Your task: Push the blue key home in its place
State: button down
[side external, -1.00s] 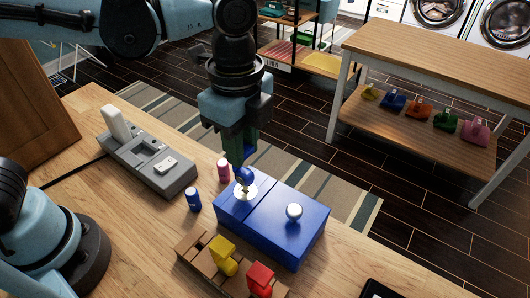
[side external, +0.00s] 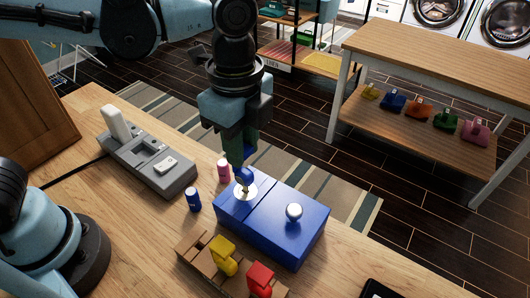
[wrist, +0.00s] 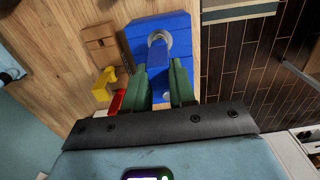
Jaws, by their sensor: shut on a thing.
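The blue key (side external: 244,175) is at the round silver lock plate (side external: 247,191) on top of the blue box (side external: 285,232). My gripper (side external: 238,160) is above the plate, pointing down, with its green fingers shut on the key. In the wrist view the key (wrist: 157,53) reaches from between the fingers (wrist: 160,78) to the silver plate (wrist: 163,36). The key's tip is hidden, so I cannot tell how deep it sits.
A wooden rack (side external: 194,253) in front holds a yellow key (side external: 224,258) and a red key (side external: 260,280). A blue cylinder (side external: 193,199) and a pink one (side external: 224,170) stand left of the box. A white knob (side external: 294,212) rises from the box. A grey device (side external: 150,160) lies further left.

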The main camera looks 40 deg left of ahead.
jog(key=shift+f, duration=1.4)
dwell(3.2)
jog(key=c, duration=0.8)
grip_release()
jog(key=shift+c, duration=0.2)
jog(key=shift+c, duration=0.3)
jog(key=c, duration=0.4)
jog(key=shift+o, duration=0.2)
jog(key=shift+r, duration=4.05)
